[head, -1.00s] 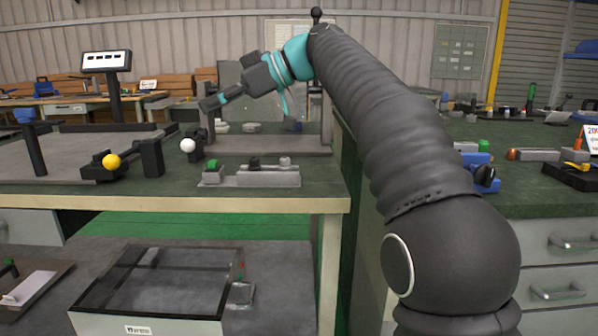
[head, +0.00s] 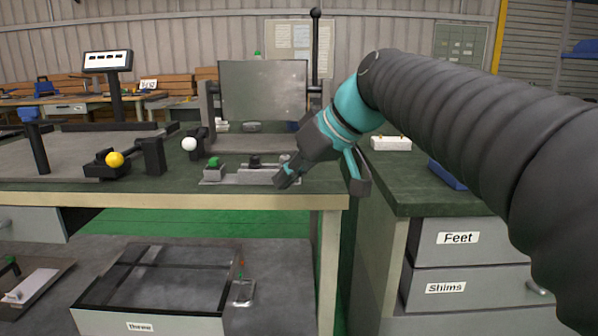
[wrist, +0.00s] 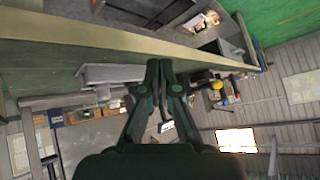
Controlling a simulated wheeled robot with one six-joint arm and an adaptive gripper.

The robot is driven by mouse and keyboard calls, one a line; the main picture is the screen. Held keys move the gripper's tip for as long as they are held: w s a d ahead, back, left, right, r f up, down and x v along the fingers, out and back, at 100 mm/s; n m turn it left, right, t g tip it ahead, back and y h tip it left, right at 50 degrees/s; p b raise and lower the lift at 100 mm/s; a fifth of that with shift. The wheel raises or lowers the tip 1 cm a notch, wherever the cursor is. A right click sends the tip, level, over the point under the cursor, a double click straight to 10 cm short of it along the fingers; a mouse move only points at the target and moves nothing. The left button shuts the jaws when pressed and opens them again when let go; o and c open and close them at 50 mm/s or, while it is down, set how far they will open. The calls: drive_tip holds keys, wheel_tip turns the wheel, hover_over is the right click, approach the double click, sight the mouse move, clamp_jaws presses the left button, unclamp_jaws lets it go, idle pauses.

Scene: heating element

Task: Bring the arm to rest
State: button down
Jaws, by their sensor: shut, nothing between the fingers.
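My gripper (head: 284,182) is at the end of my arm, which reaches in from the right in the head view. It is over the front right part of the green-topped bench (head: 120,192), in front of a small grey block fixture (head: 245,174). I cannot tell whether it touches the fixture. In the wrist view the fingers of my gripper (wrist: 158,66) are together at the tips, with nothing between them.
A yellow ball knob (head: 115,160) and a white ball knob (head: 189,144) stand on the bench at left. An upright grey panel (head: 262,90) stands behind. Labelled drawers (head: 458,238) are at right.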

drive_tip(key=s+d+f+m+h, duration=0.3)
drive_tip(key=s+d+f, duration=0.6)
drive_tip(key=f, duration=0.3)
drive_tip(key=s+d+f+m+t+h, duration=0.1)
drive_tip(key=s+d+f+m+h, duration=0.3)
drive_tip(key=s+d+f, duration=0.4)
wheel_tip(320, 180, down, 4)
drive_tip(key=s+m, duration=0.1)
drive_tip(key=s, duration=0.1)
drive_tip(key=shift+s+d+m+h, duration=0.3)
drive_tip(key=shift+d, duration=0.1)
